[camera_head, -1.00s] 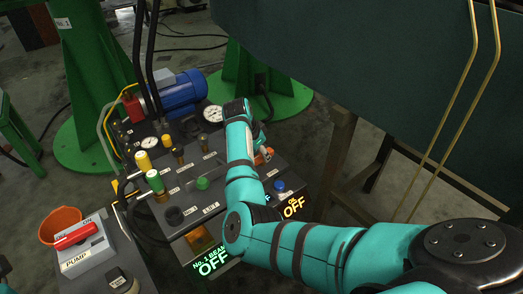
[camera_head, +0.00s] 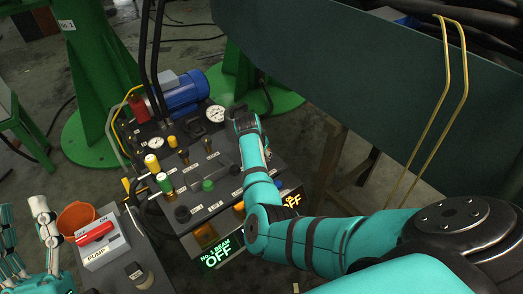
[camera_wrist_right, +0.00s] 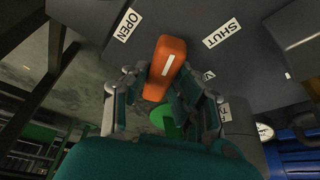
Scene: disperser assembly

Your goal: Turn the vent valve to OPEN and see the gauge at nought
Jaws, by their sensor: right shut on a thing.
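The vent valve's orange handle (camera_wrist_right: 165,72), with a white stripe, lies between my right gripper's fingers (camera_wrist_right: 165,100) in the right wrist view. My right gripper is shut on it. The handle points between the OPEN label (camera_wrist_right: 128,24) and the SHUT label (camera_wrist_right: 222,33). In the head view my right gripper (camera_head: 242,118) is over the panel's far right part and hides the handle. A white round gauge (camera_head: 215,114) stands beside it; a second gauge (camera_head: 156,142) is further left. Their needles are too small to read. My left gripper (camera_head: 22,208) is open and empty at the left edge.
A PUMP box (camera_head: 100,240) with a red switch and an orange bowl (camera_head: 76,215) are near my left gripper. Yellow and green valve knobs (camera_head: 164,181) rise from the panel. A blue motor (camera_head: 184,92) stands behind. A dark trough (camera_head: 330,60) fills the right rear.

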